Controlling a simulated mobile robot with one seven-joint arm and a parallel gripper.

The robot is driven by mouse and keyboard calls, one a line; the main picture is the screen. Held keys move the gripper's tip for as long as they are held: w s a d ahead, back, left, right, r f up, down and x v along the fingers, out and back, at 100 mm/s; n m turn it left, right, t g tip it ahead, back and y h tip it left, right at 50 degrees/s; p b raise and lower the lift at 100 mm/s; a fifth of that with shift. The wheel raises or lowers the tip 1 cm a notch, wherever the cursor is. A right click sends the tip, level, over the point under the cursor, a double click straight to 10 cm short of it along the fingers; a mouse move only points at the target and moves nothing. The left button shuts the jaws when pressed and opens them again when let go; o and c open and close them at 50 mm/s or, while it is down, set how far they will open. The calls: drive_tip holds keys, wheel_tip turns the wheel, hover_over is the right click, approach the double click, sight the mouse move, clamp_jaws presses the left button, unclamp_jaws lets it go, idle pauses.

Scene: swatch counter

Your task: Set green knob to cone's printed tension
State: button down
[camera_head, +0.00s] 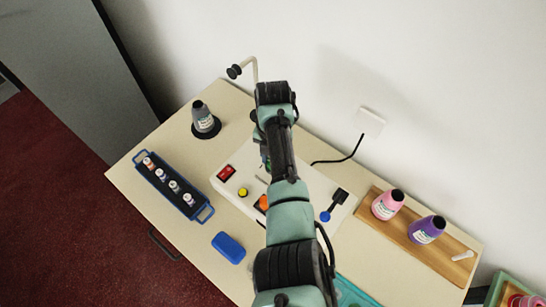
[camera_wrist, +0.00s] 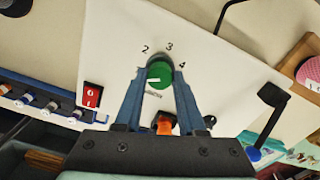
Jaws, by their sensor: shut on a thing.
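The green knob (camera_wrist: 161,74) sits on the white panel (camera_wrist: 118,40) between the fingers of my gripper (camera_wrist: 160,70), which is shut on it. The printed numbers 2, 3 and 4 show around the knob's far side. A short white mark lies on the left part of the knob's face; which number it points to is unclear. In the head view my arm hides most of the knob and gripper. A grey cone (camera_head: 203,119) with a white label stands on a black disc at the back left. Its print is too small to read.
A red switch (camera_head: 226,173), yellow button (camera_head: 243,192), orange part (camera_head: 263,202) and blue-tipped black lever (camera_head: 340,196) are on the panel. A blue tray (camera_head: 150,180) holds several spools. Pink (camera_head: 386,205) and purple (camera_head: 426,231) cones stand on a wooden board. A blue box (camera_head: 229,247) lies in front.

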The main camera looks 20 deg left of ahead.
drive_tip(key=shift+w+r+n, duration=0.1)
drive_tip(key=shift+n, duration=0.4)
drive_tip(key=c, duration=0.5)
unclamp_jaws()
wheel_tip(320, 180, up, 13)
drive_tip(key=b, duration=0.2)
idle(0.5)
